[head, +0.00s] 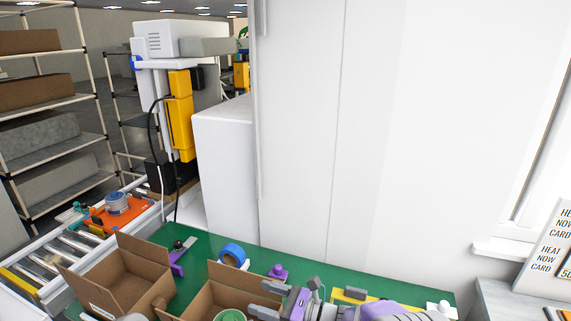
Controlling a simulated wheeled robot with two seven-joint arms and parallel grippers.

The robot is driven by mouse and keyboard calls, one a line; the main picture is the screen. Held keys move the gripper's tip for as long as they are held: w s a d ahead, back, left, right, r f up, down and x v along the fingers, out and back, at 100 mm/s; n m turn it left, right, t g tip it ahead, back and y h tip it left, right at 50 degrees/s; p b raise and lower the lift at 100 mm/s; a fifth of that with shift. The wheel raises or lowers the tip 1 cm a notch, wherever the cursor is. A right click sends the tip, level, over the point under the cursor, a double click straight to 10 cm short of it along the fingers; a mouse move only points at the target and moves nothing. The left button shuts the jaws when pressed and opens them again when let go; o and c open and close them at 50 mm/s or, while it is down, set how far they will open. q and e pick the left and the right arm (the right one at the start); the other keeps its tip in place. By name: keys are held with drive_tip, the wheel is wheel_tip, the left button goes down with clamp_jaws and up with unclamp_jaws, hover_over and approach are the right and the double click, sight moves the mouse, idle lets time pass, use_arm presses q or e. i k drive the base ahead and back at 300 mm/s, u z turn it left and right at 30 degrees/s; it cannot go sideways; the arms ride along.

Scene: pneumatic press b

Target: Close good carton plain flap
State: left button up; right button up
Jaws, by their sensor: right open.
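Two open brown cardboard cartons stand on the green bench top at the bottom of the head view. The left carton (128,296) has its flaps raised and spread. The right carton (203,302) also has flaps up, and a round green thing (231,316) shows inside it, cut off by the frame. No label shows which is the good carton, and I cannot tell which flap is plain. My right gripper (257,299) is open at the right carton's right side, its fingers pointing left near the flap; contact is unclear. My left gripper is not in view.
A blue tape roll (233,254), a purple-based lever (178,258) and a small purple knob (278,272) lie behind the cartons on the green bench (205,245). A roller conveyor (75,247) with an orange tray (112,218) runs at left. The yellow-and-white press (181,115) stands behind.

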sight(249, 282)
drive_tip(key=k, duration=1)
